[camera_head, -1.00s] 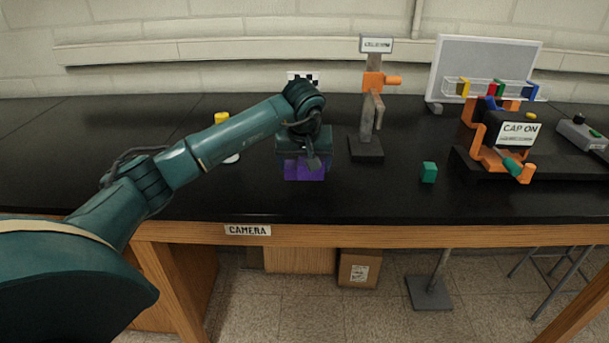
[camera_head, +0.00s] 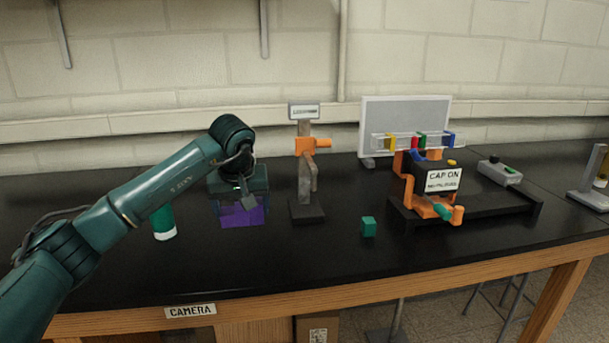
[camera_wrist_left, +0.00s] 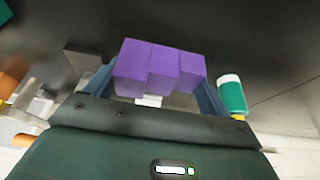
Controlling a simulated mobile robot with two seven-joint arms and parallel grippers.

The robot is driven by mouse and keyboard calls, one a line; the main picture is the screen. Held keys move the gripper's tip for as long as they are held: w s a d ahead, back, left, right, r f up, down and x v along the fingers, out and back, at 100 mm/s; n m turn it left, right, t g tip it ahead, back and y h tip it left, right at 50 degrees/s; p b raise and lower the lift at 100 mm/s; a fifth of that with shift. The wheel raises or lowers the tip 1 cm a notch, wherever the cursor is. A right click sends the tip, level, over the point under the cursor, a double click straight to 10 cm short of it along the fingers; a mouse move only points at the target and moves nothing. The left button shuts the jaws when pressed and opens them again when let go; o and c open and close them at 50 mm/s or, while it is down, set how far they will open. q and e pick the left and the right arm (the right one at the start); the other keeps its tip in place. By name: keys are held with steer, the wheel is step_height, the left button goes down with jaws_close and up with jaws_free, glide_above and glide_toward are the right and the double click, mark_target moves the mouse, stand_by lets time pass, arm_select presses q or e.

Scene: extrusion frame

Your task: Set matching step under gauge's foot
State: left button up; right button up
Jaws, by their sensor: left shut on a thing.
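My left gripper (camera_head: 238,197) is shut on a purple stepped block (camera_head: 241,213). In the left wrist view the block (camera_wrist_left: 160,67) sits between the two fingers (camera_wrist_left: 155,92), its stepped faces showing. In the head view the block is left of the gauge (camera_head: 306,165), apart from it. The gauge is a grey upright with an orange clamp, a small sign on top and a dark base plate (camera_head: 306,212). A lower grey bar hangs beside its post. Whether the block touches the bench cannot be told. My right gripper is out of view.
A small green block (camera_head: 368,227) lies on the black bench (camera_head: 300,255) right of the gauge. A green-and-white cylinder (camera_head: 163,222) stands left of my gripper. An orange-and-black fixture with a CAP ON sign (camera_head: 443,179) is at right. Bench in front is clear.

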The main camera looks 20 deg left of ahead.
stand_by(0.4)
arm_select(q)
steer(key=s+d+f+m+h+p, duration=0.1)
steer(key=s+d+f+m+p, duration=0.1)
steer(key=s+d, duration=0.6)
steer(key=s+d+f+m+h+p, duration=0.1)
steer(key=s+d+f+m, duration=0.3)
steer(key=s+d, duration=0.4)
steer(key=shift+s+d+f+t+p, duration=0.25)
steer(key=shift+s+p, duration=0.25)
steer(key=shift+s, duration=0.65)
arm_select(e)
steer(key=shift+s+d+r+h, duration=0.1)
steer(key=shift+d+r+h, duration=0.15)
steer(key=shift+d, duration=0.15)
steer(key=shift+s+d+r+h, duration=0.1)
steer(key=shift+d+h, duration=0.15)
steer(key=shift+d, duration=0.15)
arm_select(q)
steer(key=shift+w+a+r, duration=0.1)
steer(key=shift+a+r, duration=0.05)
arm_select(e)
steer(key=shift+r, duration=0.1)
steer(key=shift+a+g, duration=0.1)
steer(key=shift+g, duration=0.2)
